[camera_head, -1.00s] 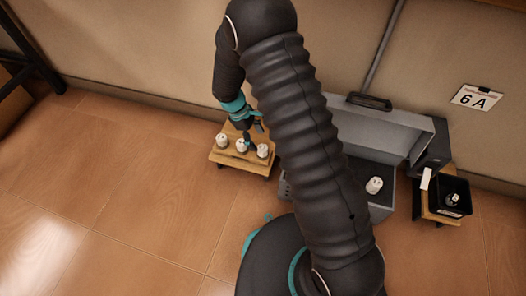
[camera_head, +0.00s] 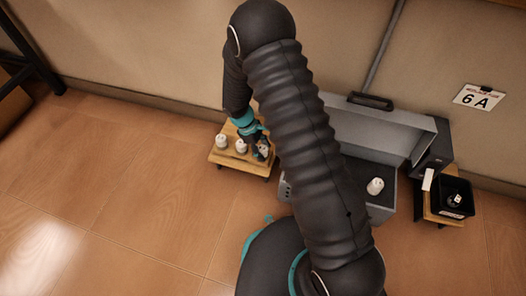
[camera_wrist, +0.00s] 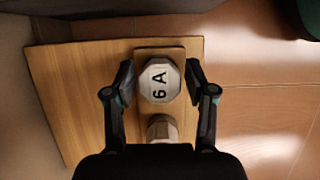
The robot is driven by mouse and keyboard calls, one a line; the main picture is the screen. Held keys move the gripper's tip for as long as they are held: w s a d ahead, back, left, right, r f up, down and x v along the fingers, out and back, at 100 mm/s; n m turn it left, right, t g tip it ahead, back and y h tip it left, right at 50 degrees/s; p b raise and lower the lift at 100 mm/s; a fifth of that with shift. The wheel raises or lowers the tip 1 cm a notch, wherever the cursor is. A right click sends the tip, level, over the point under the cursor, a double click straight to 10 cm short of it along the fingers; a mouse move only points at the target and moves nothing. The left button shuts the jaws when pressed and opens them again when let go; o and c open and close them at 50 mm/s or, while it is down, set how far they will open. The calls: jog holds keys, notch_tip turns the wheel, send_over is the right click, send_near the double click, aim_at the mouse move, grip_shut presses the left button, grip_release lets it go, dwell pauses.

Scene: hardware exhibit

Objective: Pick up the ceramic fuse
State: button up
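The ceramic fuse marked "6 A" (camera_wrist: 160,80) is white with a faceted top and shows from above in the wrist view. It stands on a small raised strip on a wooden stand (camera_wrist: 75,90). My gripper (camera_wrist: 160,72) is open, with one finger on each side of this fuse and a small gap at each side. A second white fuse (camera_wrist: 162,128) stands just below it in the wrist view. In the head view my gripper (camera_head: 260,150) is at the right end of the wooden stand (camera_head: 232,158), largely covering the fuse there. Two more white fuses (camera_head: 222,141) (camera_head: 241,146) stand to its left.
An open grey case (camera_head: 375,130) holds another white fuse (camera_head: 375,186). A black bin (camera_head: 468,200) with a small item stands at the right on a wooden stand. A "6 A" sign (camera_head: 479,97) hangs on the wall. The floor at left is clear.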

aim_at(266, 149)
jog(key=c, duration=0.7)
jog(key=shift+o, duration=0.2)
jog(key=shift+r, duration=0.1)
jog(key=shift+r, duration=0.55)
notch_tip(266, 149, up, 3)
jog(key=shift+f+p, duration=0.1)
jog(key=shift+p, duration=0.4)
jog(key=s+d+r+p, duration=0.1)
jog(key=s+d+r, duration=0.6)
jog(key=s+d, duration=0.1)
jog(key=shift+d, duration=0.2)
